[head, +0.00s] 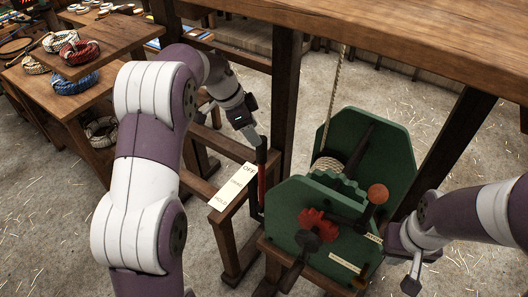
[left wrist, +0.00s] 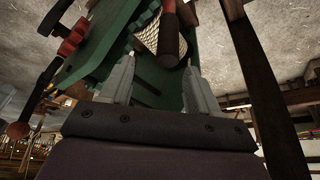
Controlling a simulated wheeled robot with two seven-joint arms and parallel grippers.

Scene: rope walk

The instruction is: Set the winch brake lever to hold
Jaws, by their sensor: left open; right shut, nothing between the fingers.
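The winch brake lever (head: 262,182), with a red shaft and dark grip, stands beside the winch, next to the OFF end of a pale label plate (head: 234,187). The plate's lower words are too small to read surely. My left gripper (head: 256,138) is open at the lever's top. In the left wrist view, the lever's dark grip (left wrist: 169,50) shows between the tips of my open left gripper (left wrist: 158,70); whether they touch is unclear. My right gripper (head: 412,278) is shut and empty, to the right of the winch.
A wooden post (head: 286,90) stands behind the lever. Rope coils (head: 80,52) lie on tables at the left.

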